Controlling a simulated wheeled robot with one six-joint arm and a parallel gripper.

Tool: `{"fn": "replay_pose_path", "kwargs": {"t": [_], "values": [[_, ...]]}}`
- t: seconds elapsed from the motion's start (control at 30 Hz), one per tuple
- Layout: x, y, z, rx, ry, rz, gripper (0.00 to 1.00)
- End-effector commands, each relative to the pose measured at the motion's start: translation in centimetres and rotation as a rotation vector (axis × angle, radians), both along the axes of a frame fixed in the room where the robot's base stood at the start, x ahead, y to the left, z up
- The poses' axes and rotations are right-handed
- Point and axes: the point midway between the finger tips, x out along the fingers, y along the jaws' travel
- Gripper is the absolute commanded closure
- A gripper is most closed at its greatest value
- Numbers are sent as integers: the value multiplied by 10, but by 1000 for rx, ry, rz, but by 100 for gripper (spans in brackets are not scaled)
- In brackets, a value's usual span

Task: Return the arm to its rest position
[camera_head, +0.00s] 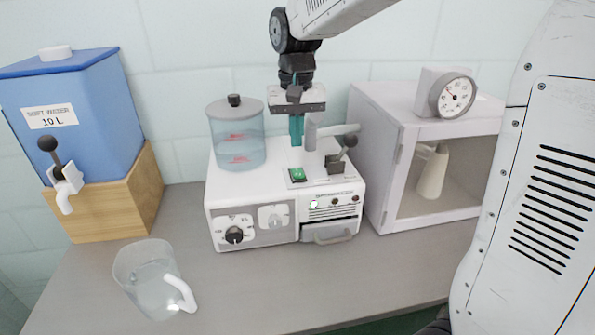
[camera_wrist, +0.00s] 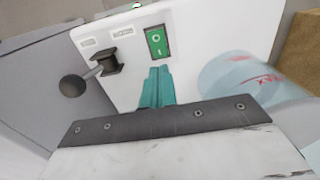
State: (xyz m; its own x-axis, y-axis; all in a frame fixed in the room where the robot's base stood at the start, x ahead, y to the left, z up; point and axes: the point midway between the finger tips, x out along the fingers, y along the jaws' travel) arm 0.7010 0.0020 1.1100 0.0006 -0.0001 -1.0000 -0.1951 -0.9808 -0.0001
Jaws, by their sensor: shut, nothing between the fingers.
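My gripper (camera_head: 296,130) points down over the back part of the white machine (camera_head: 230,200) in the head view. Its teal fingers (camera_wrist: 156,88) are together and hold nothing. In the wrist view the fingers lie just below the green switch (camera_wrist: 156,42) in the picture. The switch is also on the machine's top in the head view (camera_head: 298,175). A lever with a dark knob (camera_head: 350,141) stands right of the fingers. I cannot tell whether the fingertips touch the machine.
A clear water tank (camera_head: 236,138) stands on the machine, left of my gripper. A white cabinet (camera_head: 390,150) with a gauge (camera_head: 455,96) is at the right. A blue water container (camera_head: 75,110) on a wooden stand (camera_head: 130,205) and a clear jug (camera_head: 150,280) are at the left.

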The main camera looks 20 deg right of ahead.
Motion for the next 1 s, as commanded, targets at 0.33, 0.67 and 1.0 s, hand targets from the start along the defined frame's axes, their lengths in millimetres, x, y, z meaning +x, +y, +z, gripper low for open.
{"fn": "replay_pose_path", "kwargs": {"t": [0.33, 0.67, 1.0], "values": [[0, 0, 9, 0, 1, 0, 100], [-1, 0, 9, 0, 1, 13, 100], [-107, -12, -7, -1, 69, 146, 100]]}}
